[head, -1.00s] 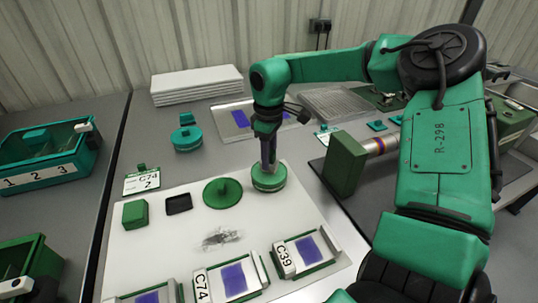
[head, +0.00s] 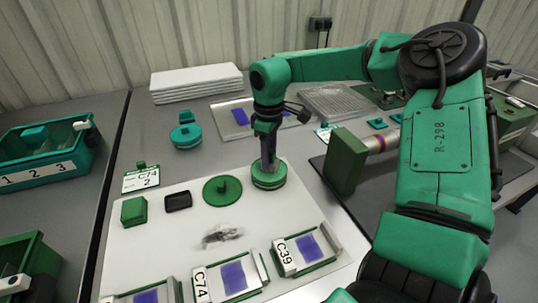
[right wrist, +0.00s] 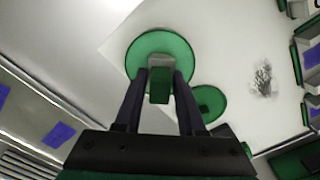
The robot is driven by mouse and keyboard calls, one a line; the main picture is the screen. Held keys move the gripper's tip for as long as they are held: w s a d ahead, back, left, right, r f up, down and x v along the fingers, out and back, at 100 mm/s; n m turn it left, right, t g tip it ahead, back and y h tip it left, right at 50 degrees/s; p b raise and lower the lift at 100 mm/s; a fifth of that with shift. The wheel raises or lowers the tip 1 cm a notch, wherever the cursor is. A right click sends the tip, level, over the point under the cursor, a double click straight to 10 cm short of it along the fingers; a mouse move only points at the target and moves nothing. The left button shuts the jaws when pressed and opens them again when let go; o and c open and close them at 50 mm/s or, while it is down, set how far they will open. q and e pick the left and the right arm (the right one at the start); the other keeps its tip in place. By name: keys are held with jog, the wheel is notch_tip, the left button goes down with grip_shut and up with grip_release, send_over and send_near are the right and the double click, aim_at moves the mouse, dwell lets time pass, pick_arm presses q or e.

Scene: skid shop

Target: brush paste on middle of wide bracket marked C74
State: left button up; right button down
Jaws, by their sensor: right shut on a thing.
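The wide bracket marked C74 (head: 257,268) lies near the front of the white board, with a purple patch (head: 233,276) on its middle. My right gripper (head: 268,158) points down over a round green pot (head: 269,181) on the board. The right wrist view shows the fingers (right wrist: 160,82) shut on a grey and green upright handle (right wrist: 160,63) over the round green top (right wrist: 143,47). I cannot tell whether the handle is a separate brush. A flat green disc with a knob (head: 222,191) lies beside the pot. My left gripper is not in view.
Bracket C39 (head: 328,262) lies right of C74; another purple-patched bracket (head: 150,296) lies left. A dark smear (head: 222,235) marks the board behind them. A green block (head: 133,211), black tray (head: 178,201) and card reading C74 2 (head: 141,179) stand left.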

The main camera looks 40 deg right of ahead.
jog(key=shift+s+f+b, duration=0.1)
jog(key=shift+f+b, duration=0.15)
jog(key=shift+b, duration=0.1)
dwell(1.2)
jog(key=shift+r+p, duration=2.15)
jog(key=shift+r, duration=1.45)
